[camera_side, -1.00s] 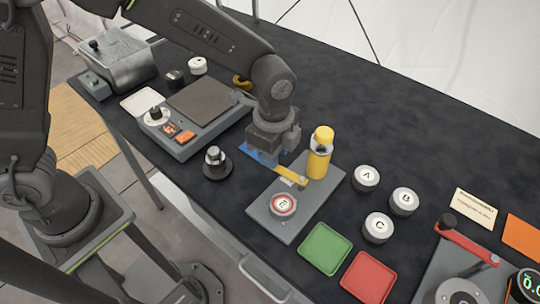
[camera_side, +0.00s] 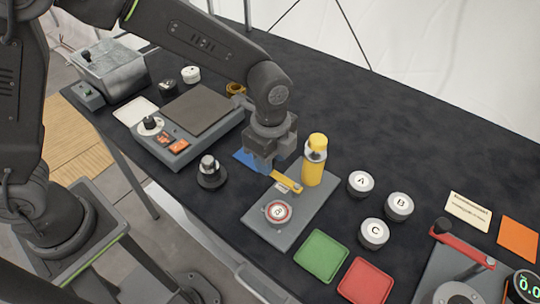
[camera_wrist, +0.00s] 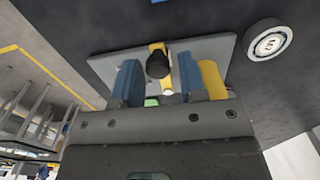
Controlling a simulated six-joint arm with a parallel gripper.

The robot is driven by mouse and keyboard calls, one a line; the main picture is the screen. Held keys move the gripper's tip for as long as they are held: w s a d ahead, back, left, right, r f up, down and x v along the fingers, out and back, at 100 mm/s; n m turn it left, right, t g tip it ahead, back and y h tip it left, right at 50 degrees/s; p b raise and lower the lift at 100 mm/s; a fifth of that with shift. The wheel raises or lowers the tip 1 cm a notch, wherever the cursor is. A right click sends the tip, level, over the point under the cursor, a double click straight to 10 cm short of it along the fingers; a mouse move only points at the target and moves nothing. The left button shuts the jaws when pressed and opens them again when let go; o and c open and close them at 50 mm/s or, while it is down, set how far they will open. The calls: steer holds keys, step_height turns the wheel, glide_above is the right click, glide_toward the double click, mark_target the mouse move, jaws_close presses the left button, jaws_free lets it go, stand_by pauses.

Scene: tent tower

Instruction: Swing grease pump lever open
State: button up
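The grease pump is a grey plate (camera_side: 310,212) with a yellow cylinder (camera_side: 314,168), a round white cup with a red ring (camera_side: 277,212) and a yellow lever (camera_side: 287,183). The lever lies low across the plate's far left part. My gripper (camera_side: 260,164) hangs over the lever's left end and covers part of it in the side view. In the wrist view, my open blue fingers (camera_wrist: 159,80) stand either side of a black knob (camera_wrist: 157,65) on the yellow lever, with gaps visible. Contact cannot be told.
White-topped pucks A (camera_side: 361,183), B (camera_side: 399,206) and C (camera_side: 373,233) stand right of the plate. Green (camera_side: 322,255) and red (camera_side: 366,281) trays lie in front. A dark knobbed post (camera_side: 210,171) stands left of the plate. A red lever (camera_side: 463,246) is at right.

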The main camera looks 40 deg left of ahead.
steer(key=shift+o, duration=0.9)
step_height(320, 180, up, 14)
